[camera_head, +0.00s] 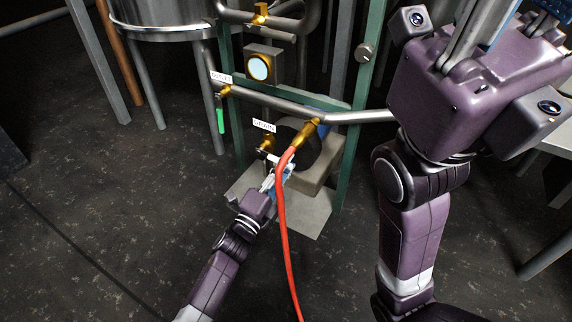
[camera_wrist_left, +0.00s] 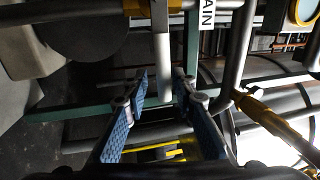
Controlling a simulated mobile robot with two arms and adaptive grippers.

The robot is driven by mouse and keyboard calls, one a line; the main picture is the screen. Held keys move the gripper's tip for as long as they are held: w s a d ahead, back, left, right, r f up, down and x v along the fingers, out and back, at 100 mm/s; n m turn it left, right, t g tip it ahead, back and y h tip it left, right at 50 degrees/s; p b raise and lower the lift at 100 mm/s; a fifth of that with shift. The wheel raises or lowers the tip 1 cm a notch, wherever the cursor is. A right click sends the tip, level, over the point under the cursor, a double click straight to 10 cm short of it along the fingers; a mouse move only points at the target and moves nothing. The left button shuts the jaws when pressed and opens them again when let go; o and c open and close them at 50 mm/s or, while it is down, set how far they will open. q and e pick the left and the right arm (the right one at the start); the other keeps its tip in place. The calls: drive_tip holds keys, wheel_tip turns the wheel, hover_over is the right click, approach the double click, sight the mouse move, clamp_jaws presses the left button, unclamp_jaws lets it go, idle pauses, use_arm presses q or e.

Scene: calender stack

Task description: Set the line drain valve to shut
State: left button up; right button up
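The line drain valve has a brass body (camera_head: 266,146) under a white DRAIN tag (camera_head: 264,126) on the pipe frame. Its grey lever (camera_wrist_left: 162,70) hangs down in the left wrist view, below the tag (camera_wrist_left: 207,14). My left gripper (camera_head: 274,176) is at the valve in the head view, where it hides much of the lever. In the left wrist view its blue-padded fingers (camera_wrist_left: 160,88) are open on both sides of the lever's end, with a gap showing on each side. My right gripper (camera_head: 500,30) is raised at the upper right, its fingertips cut off.
A red hose (camera_head: 282,230) hangs from a brass fitting (camera_head: 306,132) close to the right of my left gripper. A green-handled valve (camera_head: 220,118) is at upper left. A gauge (camera_head: 259,67) sits above. Green posts (camera_head: 358,100) flank the pipes. Floor at left is clear.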

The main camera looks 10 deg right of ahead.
use_arm(q)
drive_tip(key=shift+r, duration=0.25)
wheel_tip(320, 180, up, 10)
drive_tip(key=shift+f, duration=0.15)
idle(0.4)
drive_tip(key=shift+c, duration=0.6)
